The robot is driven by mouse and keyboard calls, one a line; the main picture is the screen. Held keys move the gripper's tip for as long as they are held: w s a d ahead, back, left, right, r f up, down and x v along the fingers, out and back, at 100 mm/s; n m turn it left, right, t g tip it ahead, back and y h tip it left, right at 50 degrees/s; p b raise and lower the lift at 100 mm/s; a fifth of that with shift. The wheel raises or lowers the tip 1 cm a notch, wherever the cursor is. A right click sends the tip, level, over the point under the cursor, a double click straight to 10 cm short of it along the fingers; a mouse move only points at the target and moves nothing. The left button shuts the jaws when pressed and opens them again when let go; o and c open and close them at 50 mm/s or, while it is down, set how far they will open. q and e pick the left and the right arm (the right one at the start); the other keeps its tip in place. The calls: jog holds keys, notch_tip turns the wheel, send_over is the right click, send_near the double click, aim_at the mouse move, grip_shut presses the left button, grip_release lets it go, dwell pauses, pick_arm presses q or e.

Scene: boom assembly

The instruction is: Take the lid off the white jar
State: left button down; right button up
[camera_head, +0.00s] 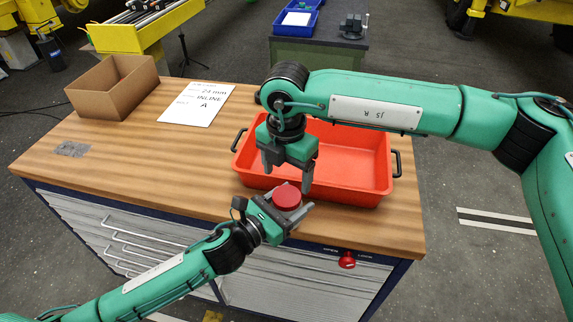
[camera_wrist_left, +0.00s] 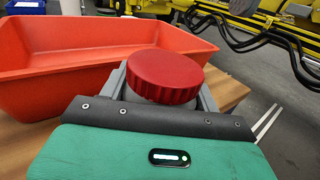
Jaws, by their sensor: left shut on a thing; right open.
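The jar's round red lid (camera_head: 287,197) shows between the fingers of my left gripper (camera_head: 291,206), near the front edge of the workbench. The left wrist view shows the ribbed red lid (camera_wrist_left: 164,76) on top, with the fingers on both sides below it. The jar's body is mostly hidden by my left gripper, which is shut on the jar. My right gripper (camera_head: 287,180) is open, points down and is empty. It is just above and behind the lid, apart from it.
A red tray (camera_head: 352,190) stands on the workbench (camera_head: 190,150) right behind the grippers. An open cardboard box (camera_head: 112,92) and a printed sheet (camera_head: 197,104) lie at the back left. A red knob (camera_head: 347,261) sits on the bench front. The bench's left half is mostly clear.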

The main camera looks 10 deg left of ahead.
aim_at(287, 196)
notch_tip(287, 196, down, 6)
dwell(0.4)
jog(key=c, duration=1)
jog(key=shift+c, duration=0.2)
jog(key=n, duration=0.6)
jog(key=shift+n, duration=0.4)
jog(key=o, duration=1.1)
